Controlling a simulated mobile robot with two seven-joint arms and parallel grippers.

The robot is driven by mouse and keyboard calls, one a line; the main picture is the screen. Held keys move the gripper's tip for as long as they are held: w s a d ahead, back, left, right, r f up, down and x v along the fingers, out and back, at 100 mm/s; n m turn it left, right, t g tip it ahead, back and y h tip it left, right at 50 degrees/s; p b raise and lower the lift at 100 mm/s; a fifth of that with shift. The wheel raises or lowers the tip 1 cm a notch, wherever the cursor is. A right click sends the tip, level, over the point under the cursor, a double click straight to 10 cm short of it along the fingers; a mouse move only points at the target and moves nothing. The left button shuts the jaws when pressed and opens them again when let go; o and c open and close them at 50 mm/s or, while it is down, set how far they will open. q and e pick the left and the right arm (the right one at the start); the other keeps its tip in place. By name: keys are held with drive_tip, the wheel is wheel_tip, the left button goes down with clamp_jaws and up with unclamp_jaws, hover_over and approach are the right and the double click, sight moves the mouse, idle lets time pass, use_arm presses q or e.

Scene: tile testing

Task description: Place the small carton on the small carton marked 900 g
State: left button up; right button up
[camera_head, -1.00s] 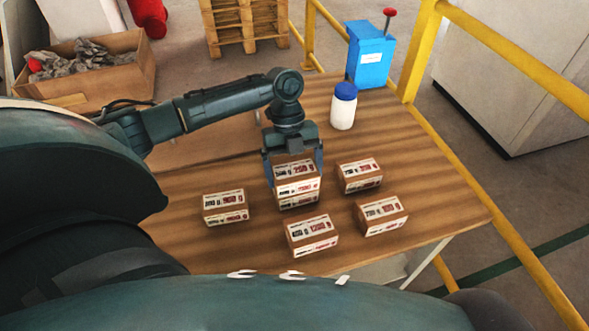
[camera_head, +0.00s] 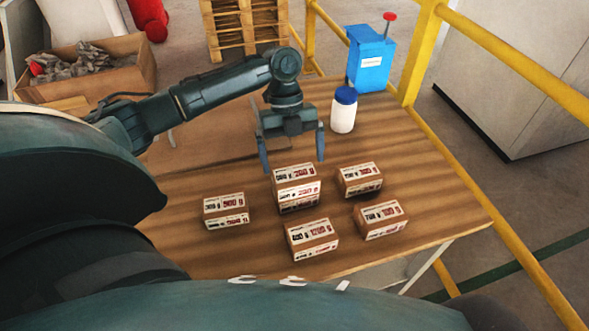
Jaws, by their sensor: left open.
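Several small brown cartons with white printed labels are on the wooden table. In the middle, one small carton (camera_head: 297,182) rests on another carton (camera_head: 299,205), the two forming an upright stack. Single cartons stand around it: one to the left (camera_head: 226,209), one in front (camera_head: 312,240), one at right front (camera_head: 381,220) and one at right back (camera_head: 360,179). The label prints are too small to tell surely which reads 900 g. My left gripper (camera_head: 292,164) is open and empty, just behind and above the stack, apart from it. My right gripper is not in view.
A white jar with a blue lid (camera_head: 344,110) and a blue box with a red knob (camera_head: 371,58) stand at the table's back. Yellow rails (camera_head: 418,50) run along the back and right.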

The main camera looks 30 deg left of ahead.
use_arm(q)
drive_tip(key=v, duration=0.7)
drive_tip(key=shift+r, duration=0.2)
drive_tip(key=shift+a, duration=0.1)
